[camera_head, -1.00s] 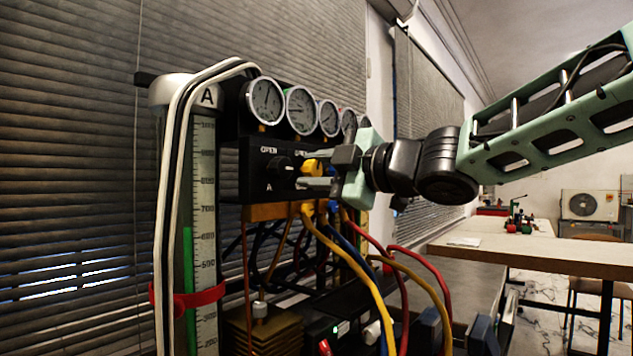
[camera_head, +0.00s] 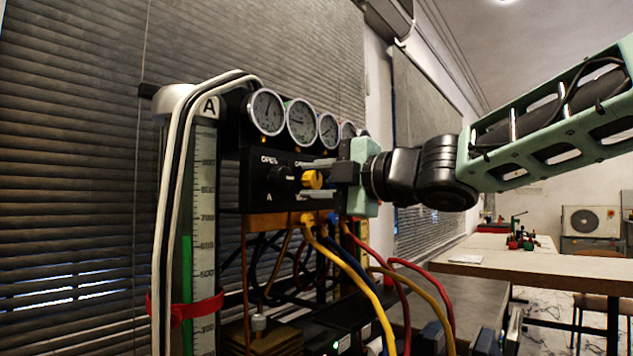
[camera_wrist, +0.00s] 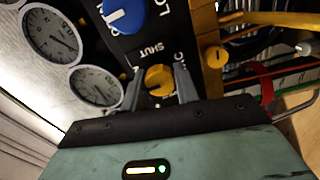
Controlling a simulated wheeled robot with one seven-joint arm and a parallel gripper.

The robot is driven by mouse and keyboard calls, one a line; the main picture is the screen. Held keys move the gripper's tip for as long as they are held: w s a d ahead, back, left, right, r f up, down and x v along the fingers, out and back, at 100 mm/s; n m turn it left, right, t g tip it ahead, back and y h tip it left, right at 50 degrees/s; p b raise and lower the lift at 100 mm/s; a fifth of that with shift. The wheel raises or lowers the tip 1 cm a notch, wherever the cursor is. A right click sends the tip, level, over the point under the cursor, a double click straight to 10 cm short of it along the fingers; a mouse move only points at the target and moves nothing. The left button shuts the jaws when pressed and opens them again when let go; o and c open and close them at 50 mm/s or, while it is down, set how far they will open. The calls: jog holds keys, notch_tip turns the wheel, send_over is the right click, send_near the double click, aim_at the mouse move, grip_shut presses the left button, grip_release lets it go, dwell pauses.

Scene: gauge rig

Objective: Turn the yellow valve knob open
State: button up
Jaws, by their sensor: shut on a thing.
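Several round gauges (camera_head: 301,122) stand in a row above the panel. Yellow, red and blue hoses (camera_head: 345,262) hang below it. A graduated tube (camera_head: 203,230) marked A stands to the left. A wooden table (camera_head: 540,262) is at the right.

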jog(key=o, duration=1)
jog(key=shift+c, duration=0.2)
jog(key=p+v, duration=0.4)
jog(key=v, duration=1.3)
jog(key=shift+s+d+f, duration=0.1)
jog(key=shift+s+d, duration=0.05)
